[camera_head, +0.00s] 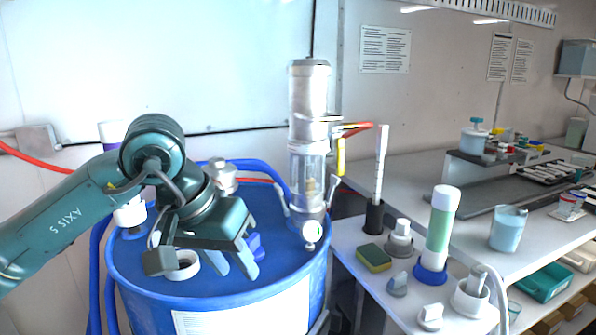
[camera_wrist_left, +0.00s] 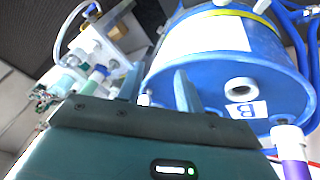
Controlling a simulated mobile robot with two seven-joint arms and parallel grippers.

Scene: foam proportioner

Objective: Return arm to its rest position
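My left arm (camera_head: 60,222) reaches in from the left. Its gripper (camera_head: 236,268) hangs over the front of the blue drum's lid (camera_head: 285,262), fingers pointing down. In the left wrist view the two fingers (camera_wrist_left: 157,90) stand apart with nothing between them, so the gripper is open and empty. A white ring-shaped opening (camera_head: 183,266) on the lid is beside the gripper, partly hidden by it; it also shows in the left wrist view (camera_wrist_left: 241,88). A blue piece (camera_head: 254,246) sits just behind the fingers.
A clear-and-metal cylinder (camera_head: 308,160) with red and yellow handles rises from the drum's back right. A white bench at right holds a sponge (camera_head: 374,257), a green tube (camera_head: 440,230) and a beaker (camera_head: 508,230). A purple-topped white container (camera_head: 130,212) stands behind my arm.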

